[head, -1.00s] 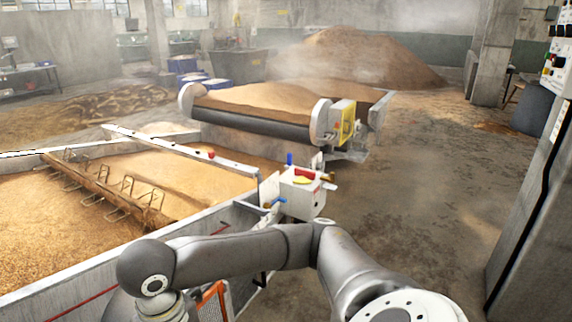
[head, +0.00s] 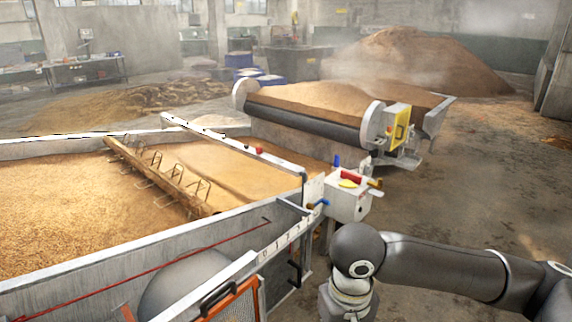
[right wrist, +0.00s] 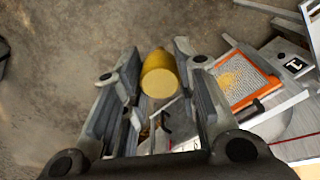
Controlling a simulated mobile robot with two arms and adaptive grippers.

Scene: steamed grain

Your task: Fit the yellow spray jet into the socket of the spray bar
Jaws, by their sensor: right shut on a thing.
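The yellow spray jet (right wrist: 160,78), a short cylinder with a pale round end, sits between the fingertips of my right gripper (right wrist: 158,65) in the right wrist view. The gripper is shut on it and holds it above the floor. I cannot make out the socket. My right gripper is hidden in the head view. My left gripper is in neither view.
The grey trough wall (head: 140,243) runs along the grain bed at the left. A wooden beam with metal loops (head: 155,172) crosses the grain. An orange-framed mesh panel (right wrist: 240,82) lies below and right of the right gripper. Floor at the right is clear.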

